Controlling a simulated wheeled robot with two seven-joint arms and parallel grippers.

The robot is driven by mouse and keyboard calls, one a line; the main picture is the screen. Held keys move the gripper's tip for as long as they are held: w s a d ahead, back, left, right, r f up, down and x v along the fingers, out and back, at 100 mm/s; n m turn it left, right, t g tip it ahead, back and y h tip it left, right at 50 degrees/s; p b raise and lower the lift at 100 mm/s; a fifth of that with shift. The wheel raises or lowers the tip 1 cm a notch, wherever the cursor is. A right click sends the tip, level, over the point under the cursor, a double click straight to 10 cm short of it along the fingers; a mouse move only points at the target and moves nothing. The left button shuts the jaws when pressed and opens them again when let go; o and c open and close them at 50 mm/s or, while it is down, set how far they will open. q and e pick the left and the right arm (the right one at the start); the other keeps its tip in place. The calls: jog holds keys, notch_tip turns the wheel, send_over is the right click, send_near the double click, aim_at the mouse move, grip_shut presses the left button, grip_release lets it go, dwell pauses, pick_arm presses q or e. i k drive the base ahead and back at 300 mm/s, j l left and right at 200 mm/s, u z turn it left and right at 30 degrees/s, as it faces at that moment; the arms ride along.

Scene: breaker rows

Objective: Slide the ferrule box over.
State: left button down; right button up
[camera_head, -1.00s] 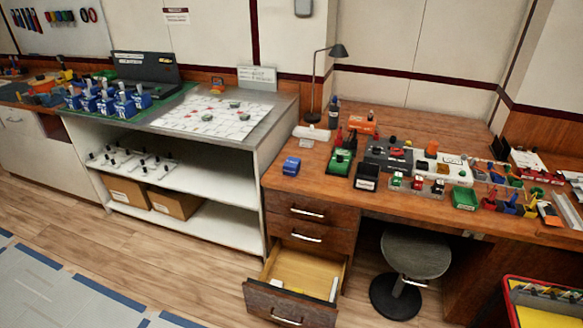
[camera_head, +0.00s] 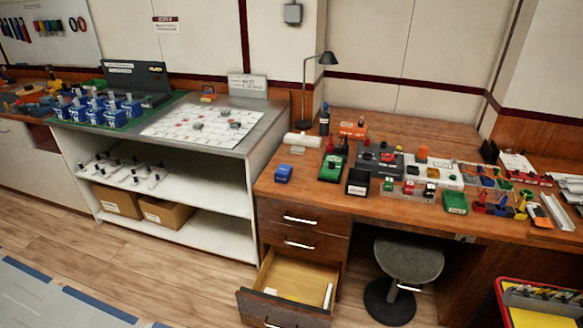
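I cannot tell for sure which item is the ferrule box. A small blue box (camera_head: 283,173) sits alone near the left front of the wooden desk. A clear tray (camera_head: 409,190) holding small red, green and other coloured parts lies near the desk's front edge, right of a black bin (camera_head: 358,182). A green open box (camera_head: 455,203) sits to its right. Neither of my grippers is in view.
The desk (camera_head: 297,207) has an open lower drawer (camera_head: 285,304) sticking out, with a stool (camera_head: 408,261) beside it. A black lamp (camera_head: 326,59) stands at the back. The shelf bench (camera_head: 200,180) adjoins on the left. The desk around the blue box is clear.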

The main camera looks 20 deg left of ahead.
aim_at(283, 173)
jog(key=i+j+z, duration=0.1)
jog(key=z, duration=0.3)
jog(key=j+z, duration=0.55)
jog(key=z, duration=0.2)
jog(key=j+z, duration=0.25)
jog(key=z, duration=0.15)
